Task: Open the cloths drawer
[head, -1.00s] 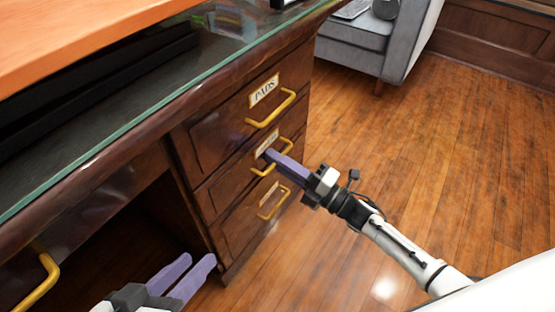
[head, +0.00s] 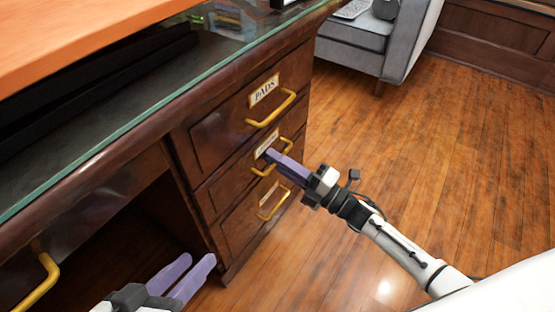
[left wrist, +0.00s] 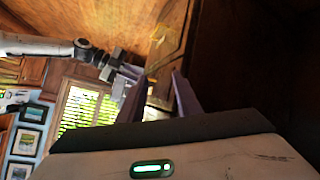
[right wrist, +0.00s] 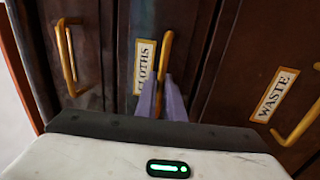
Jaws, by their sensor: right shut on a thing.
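The cloths drawer (right wrist: 124,72) is the middle drawer of the wooden desk. Its label reads CLOTHS (right wrist: 144,66) in the right wrist view, and its brass handle (right wrist: 166,52) stands beside the label. My right gripper (head: 272,158) is shut on this handle, its purple fingers on either side of the bar. They also show in the right wrist view (right wrist: 162,98). The drawer front looks flush with its neighbours. My left gripper (head: 186,272) is open and empty, low by the desk's knee space, and its fingers stand apart in the left wrist view (left wrist: 160,95).
The PADS drawer (head: 222,125) is above and the WASTE drawer (right wrist: 245,70) below, both with brass handles. A glass-edged desktop (head: 120,150) overhangs them. A grey sofa (head: 410,45) stands behind. The wooden floor (head: 450,160) right of the desk is clear.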

